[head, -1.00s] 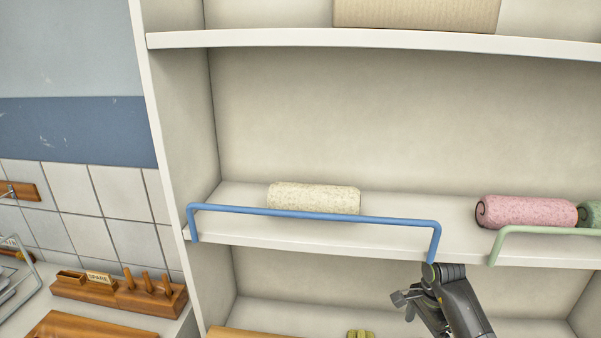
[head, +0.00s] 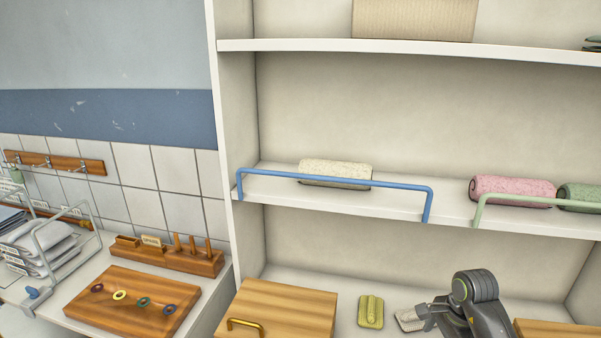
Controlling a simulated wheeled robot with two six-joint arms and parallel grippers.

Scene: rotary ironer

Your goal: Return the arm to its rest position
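One of my arms (head: 478,302) shows at the lower right of the head view, in front of the lower shelf. It comes in from the bottom edge, and its gripper (head: 412,319) points left, low over the shelf board. The fingers are small and partly hidden, so I cannot tell whether they are open or shut. A small pale grey item lies at or under the fingertips; I cannot tell whether it is touched. I take this arm to be my right one. My other gripper is not in view.
A cream rolled towel (head: 335,173) lies behind a blue rail (head: 330,180). A pink roll (head: 512,191) and a green roll (head: 578,197) lie behind a green rail. Below are a wooden box (head: 285,305) and a yellow-green bundle (head: 371,311). A wire rack stands left.

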